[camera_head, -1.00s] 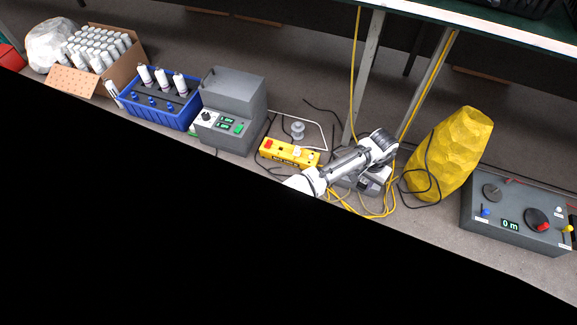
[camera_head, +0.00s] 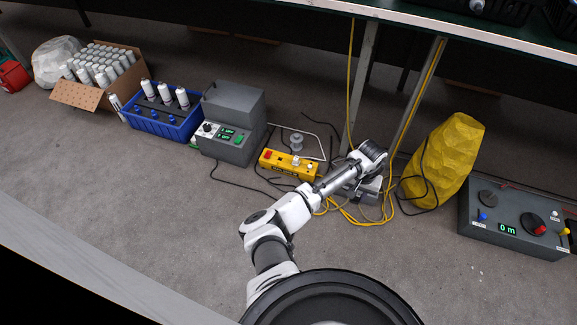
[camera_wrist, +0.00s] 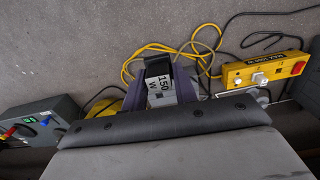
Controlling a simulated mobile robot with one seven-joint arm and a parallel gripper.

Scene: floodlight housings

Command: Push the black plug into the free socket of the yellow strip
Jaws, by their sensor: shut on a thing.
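My gripper (camera_wrist: 160,82) is shut on the black plug (camera_wrist: 157,67), which shows between its two dark fingers in the wrist view. A pale label reading "150 W" (camera_wrist: 161,90) shows just below the black part. The yellow strip (camera_head: 280,160) lies on the floor left of my arm's end in the head view. In the wrist view the strip (camera_wrist: 279,71) is to the right, apart from the plug, with a white piece and a red switch on top. In the head view the arm hides the fingertips.
Yellow cable (camera_wrist: 200,45) loops on the floor near my gripper. A grey machine (camera_head: 232,120) stands left of the strip. A yellow faceted bag (camera_head: 447,160) and a grey control box (camera_head: 515,225) stand to the right. Table legs (camera_head: 364,80) rise behind. The front floor is open.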

